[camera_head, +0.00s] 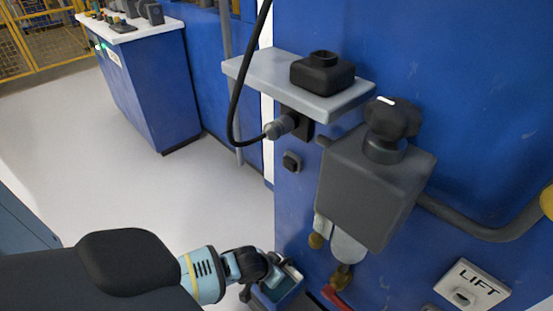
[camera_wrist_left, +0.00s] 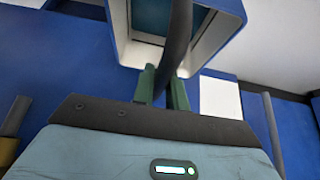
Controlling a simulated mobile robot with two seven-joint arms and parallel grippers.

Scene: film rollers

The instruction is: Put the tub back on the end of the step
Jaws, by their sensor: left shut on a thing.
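My left gripper (camera_head: 268,272) is low beside the blue machine's lower part in the head view. It is shut on the dark handle of a small blue tub (camera_head: 284,291). The tub is partly hidden by the gripper and cut off near the bottom edge. In the left wrist view, the green fingertips (camera_wrist_left: 163,88) close around the dark handle (camera_wrist_left: 177,45), with the blue tub (camera_wrist_left: 235,12) and its pale inner walls behind. What is under the tub is hidden. I cannot make out the step clearly. My right gripper is not in view.
The blue machine (camera_head: 460,80) stands on the right. A grey shelf (camera_head: 250,72) with a black block (camera_head: 322,74) juts out from it. Below are a grey box (camera_head: 365,190) with a black knob and a red lever (camera_head: 335,298). White floor (camera_head: 130,190) at left is clear.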

